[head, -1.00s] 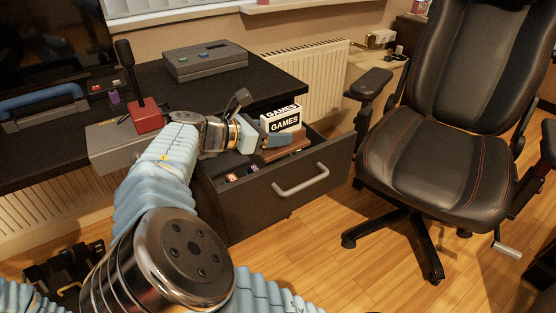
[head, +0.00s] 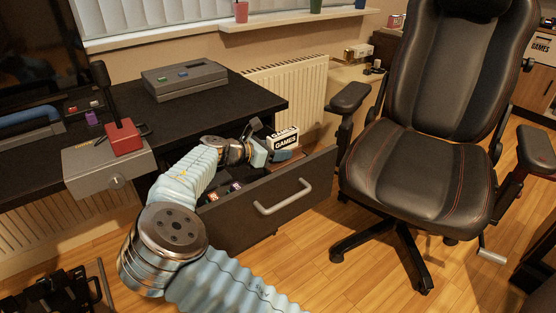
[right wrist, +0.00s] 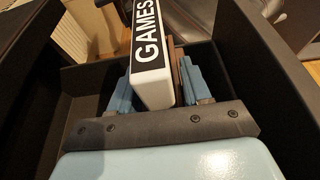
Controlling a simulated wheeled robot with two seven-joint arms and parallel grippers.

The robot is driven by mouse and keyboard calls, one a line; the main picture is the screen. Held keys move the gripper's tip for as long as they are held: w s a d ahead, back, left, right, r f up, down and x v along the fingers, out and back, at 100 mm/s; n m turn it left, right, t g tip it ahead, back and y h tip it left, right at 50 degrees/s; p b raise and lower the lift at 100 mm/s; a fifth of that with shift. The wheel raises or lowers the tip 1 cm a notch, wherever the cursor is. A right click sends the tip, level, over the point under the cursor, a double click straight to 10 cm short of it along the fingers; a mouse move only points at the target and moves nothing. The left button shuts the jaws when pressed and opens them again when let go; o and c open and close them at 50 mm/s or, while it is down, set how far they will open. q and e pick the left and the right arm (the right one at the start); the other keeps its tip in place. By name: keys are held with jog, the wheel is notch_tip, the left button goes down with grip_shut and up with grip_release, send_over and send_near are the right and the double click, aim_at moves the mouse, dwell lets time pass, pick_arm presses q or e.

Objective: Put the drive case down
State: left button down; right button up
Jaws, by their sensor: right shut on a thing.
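The white case with a black GAMES label (head: 285,138), which I take to be the drive case, stands upright at the right end of the open drawer (head: 262,212). My right gripper (head: 276,155) is shut on it, reaching in over the drawer from the left. In the right wrist view the case (right wrist: 150,62) rises between the two blue fingers (right wrist: 157,88), with a brown thing (right wrist: 179,72) close on its right. The dark drawer walls lie around the fingers. Whether the case touches the drawer floor is hidden. My left gripper is out of view.
Small cartridges (head: 222,192) lie in the drawer's left part. A grey box with a red joystick (head: 124,138) and a grey console (head: 185,79) stand on the black desk (head: 215,112). A black chair (head: 425,175) stands close on the right, beside the drawer.

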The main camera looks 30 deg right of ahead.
jog(key=shift+w+d+f, duration=0.1)
jog(key=shift+d+f, duration=0.05)
jog(key=shift+f, duration=1.7)
jog(key=o, duration=1.3)
jog(key=shift+f, duration=0.1)
jog(key=shift+a, duration=0.2)
jog(key=v, duration=1.1)
jog(key=shift+a+r, duration=0.25)
jog(key=shift+r, duration=0.1)
